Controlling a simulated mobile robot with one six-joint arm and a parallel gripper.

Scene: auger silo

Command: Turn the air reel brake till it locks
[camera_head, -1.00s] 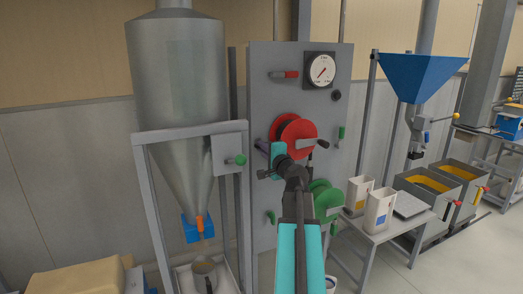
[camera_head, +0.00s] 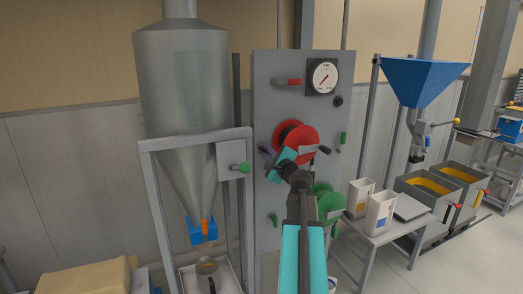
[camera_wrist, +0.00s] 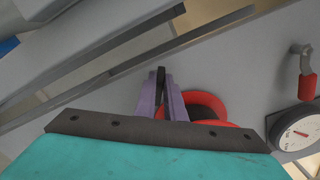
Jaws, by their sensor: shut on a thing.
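The red reel (camera_head: 297,139) is mounted on the grey upright panel (camera_head: 270,85) in the head view, and part of its red rim (camera_wrist: 205,97) shows in the wrist view. My gripper (camera_head: 266,154) is at the reel's left side, with its purple fingers against the panel area. In the wrist view my gripper (camera_wrist: 161,90) is shut on a small dark piece (camera_wrist: 161,73), which looks like the reel's brake handle. Most of that piece is hidden between the fingers. A green reel (camera_head: 328,203) sits lower on the panel, partly behind my arm.
A gauge (camera_head: 323,77) and a red-handled valve (camera_head: 288,82) are above the reel. A crank (camera_head: 313,150) sticks out at its right. The silo frame's post (camera_head: 249,215) stands close to the left. A table (camera_head: 372,237) with white containers is at the right.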

